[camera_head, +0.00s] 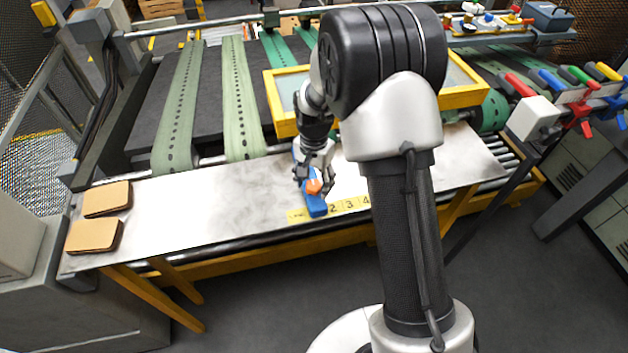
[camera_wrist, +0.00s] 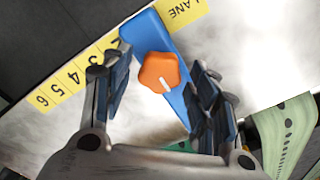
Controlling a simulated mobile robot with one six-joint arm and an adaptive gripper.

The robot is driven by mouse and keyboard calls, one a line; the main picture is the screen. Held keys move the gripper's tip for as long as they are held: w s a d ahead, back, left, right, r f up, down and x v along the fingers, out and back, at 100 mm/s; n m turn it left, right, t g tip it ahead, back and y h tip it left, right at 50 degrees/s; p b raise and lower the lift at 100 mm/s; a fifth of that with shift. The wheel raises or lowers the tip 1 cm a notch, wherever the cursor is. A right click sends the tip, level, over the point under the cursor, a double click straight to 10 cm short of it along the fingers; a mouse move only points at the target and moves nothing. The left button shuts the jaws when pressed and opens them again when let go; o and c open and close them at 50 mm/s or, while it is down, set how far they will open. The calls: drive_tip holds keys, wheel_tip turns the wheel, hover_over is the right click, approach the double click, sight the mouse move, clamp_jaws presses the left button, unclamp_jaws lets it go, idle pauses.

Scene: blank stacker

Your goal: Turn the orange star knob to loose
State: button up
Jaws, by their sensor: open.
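In the head view the knob (camera_head: 314,186) shows near the front end of the blue bar (camera_head: 317,207), on the metal table. My gripper (camera_wrist: 160,88) is open, with one finger on each side of the knob; whether a finger touches it I cannot tell. In the head view my gripper (camera_head: 315,175) is over the bar and partly hides it. No loose or tight marking is readable.
A yellow numbered lane strip (camera_wrist: 62,82) runs along the table's front edge. Two brown blocks (camera_head: 107,199) (camera_head: 94,235) lie at the table's left end. Green belts (camera_head: 240,100) and a yellow frame (camera_head: 275,100) stand behind. The metal table (camera_head: 200,205) between blocks and bar is clear.

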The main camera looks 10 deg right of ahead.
sight(314, 186)
idle(0.3)
wheel_tip(314, 186, up, 12)
idle(0.5)
idle(0.3)
drive_tip(key=s+r+n+t+b, duration=0.2)
drive_tip(key=s+r+n+b, duration=0.2)
drive_tip(key=s+b, duration=0.65)
drive_tip(key=s+f+n+t+b, duration=0.1)
drive_tip(key=s+f+n+b, duration=0.1)
drive_tip(key=s, duration=0.6)
drive_tip(key=s+f+n+t+b, duration=0.1)
drive_tip(key=s+f+n+b, duration=0.1)
drive_tip(key=s, duration=0.7)
wheel_tip(314, 186, down, 3)
drive_tip(key=shift+s+r+n+t+b, duration=0.1)
drive_tip(key=shift+s+n+t+b, duration=0.25)
drive_tip(key=shift+b, duration=0.25)
